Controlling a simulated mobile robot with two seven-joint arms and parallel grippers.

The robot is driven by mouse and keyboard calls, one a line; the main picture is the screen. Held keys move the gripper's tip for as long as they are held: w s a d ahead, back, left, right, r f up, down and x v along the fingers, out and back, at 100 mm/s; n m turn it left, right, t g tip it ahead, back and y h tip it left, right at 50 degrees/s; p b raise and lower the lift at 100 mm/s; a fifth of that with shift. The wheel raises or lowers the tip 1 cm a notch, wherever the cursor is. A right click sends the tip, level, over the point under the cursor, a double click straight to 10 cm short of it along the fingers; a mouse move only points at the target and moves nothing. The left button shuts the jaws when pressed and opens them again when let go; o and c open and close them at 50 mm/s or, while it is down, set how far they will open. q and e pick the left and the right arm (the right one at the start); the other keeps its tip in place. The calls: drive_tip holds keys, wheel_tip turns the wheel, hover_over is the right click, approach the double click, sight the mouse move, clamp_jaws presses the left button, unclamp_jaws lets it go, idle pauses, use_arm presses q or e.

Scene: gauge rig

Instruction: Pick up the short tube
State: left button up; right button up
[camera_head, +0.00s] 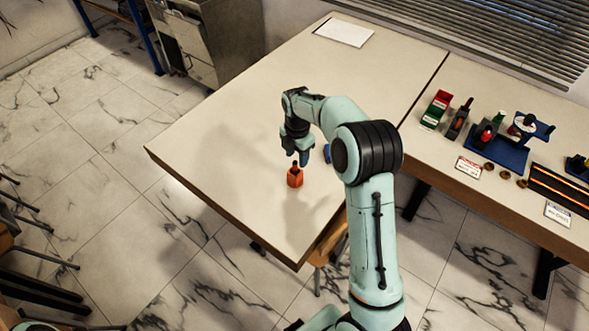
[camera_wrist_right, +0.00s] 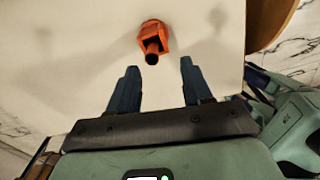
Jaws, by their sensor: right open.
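An orange block-like holder (camera_head: 295,179) stands on the near part of the beige table (camera_head: 225,130). A short dark tube-like piece (camera_head: 295,165) sticks up from its top, and I take this for the short tube. In the right wrist view the orange holder (camera_wrist_right: 153,33) and the dark tube end (camera_wrist_right: 151,57) lie just beyond the fingertips, roughly centred between them. My right gripper (camera_head: 301,159) is open and empty, just above and beside the tube, apart from it; its two blue fingers (camera_wrist_right: 160,68) also show in the wrist view. My left gripper is out of view.
A white sheet (camera_head: 343,32) lies at the table's far edge. A second table on the right holds a blue tray (camera_head: 498,151), a green-and-red box (camera_head: 436,109), several small parts and labels. The table around the orange holder is clear; its front edge is near.

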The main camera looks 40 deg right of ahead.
sight(295, 162)
drive_tip(key=f, duration=0.4)
drive_tip(key=w+f, duration=0.1)
drive_tip(key=f, duration=0.1)
drive_tip(key=shift+w+d+f, duration=0.1)
drive_tip(key=shift+f, duration=0.2)
clamp_jaws()
